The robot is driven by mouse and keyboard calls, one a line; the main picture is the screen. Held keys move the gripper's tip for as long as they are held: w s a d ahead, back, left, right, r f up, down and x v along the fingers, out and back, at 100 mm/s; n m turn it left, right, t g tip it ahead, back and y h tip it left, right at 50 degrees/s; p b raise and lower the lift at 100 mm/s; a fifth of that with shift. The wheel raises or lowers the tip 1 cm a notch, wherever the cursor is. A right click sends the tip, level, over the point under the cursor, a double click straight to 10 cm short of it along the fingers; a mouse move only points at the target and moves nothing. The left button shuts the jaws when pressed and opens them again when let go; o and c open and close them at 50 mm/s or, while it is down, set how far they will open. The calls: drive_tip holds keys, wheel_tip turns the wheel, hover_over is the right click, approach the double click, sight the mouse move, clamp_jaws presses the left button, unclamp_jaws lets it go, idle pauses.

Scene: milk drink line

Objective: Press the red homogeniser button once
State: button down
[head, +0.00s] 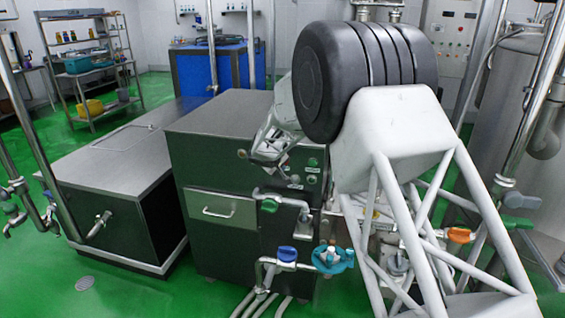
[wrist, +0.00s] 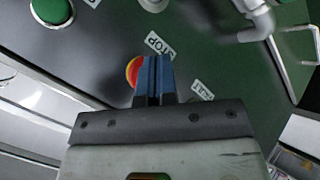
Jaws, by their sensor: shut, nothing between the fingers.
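The red button (wrist: 131,70), with a yellow surround, is on the dark green machine panel (wrist: 95,45) in the wrist view. Only its left part shows; my fingers hide the rest. My gripper (wrist: 153,62) has its blue fingers shut together and empty, with the tips overlapping the button in the picture. I cannot tell whether they touch it. A STOP label (wrist: 159,45) is just beyond the tips. In the head view, my arm reaches to the front of the dark cabinet (head: 225,112), and the red button cannot be made out there.
A green button (wrist: 50,9) and a second label (wrist: 202,90) are on the same panel. A pipe (wrist: 257,22) runs at the upper right.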

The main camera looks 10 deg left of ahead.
drive_tip(key=shift+s, duration=2.2)
drive_tip(key=s+d+r+m+g, duration=0.1)
drive_tip(key=s+d+r, duration=0.25)
drive_tip(key=d, duration=0.25)
drive_tip(key=s+d+r+m+h, duration=0.1)
drive_tip(key=s+d+r, duration=0.1)
drive_tip(key=d+r, duration=0.35)
drive_tip(key=s+d+r+m+g, duration=0.1)
drive_tip(key=s+d+r, duration=0.2)
drive_tip(key=d, duration=0.4)
drive_tip(key=s+d+r+m+g, duration=0.1)
drive_tip(key=s+d+r+m, duration=0.15)
drive_tip(key=s+d, duration=0.55)
drive_tip(key=s+d+r+m+g, duration=0.1)
drive_tip(key=s+d+r, duration=0.3)
drive_tip(key=s+d, duration=0.35)
drive_tip(key=s+d+m+y, duration=0.1)
drive_tip(key=s+d, duration=0.2)
drive_tip(key=s, duration=0.8)
drive_tip(key=s+d+f+m+g+y, duration=0.1)
drive_tip(key=s+d, duration=0.3)
drive_tip(key=s, duration=0.7)
drive_tip(key=s+d+f+m+g, duration=0.1)
drive_tip(key=s+d, duration=0.2)
drive_tip(key=s, duration=0.8)
drive_tip(key=shift+d+f+m+y, duration=0.2)
drive_tip(key=shift+f+m+y, duration=0.05)
drive_tip(key=shift+m+y, duration=0.15)
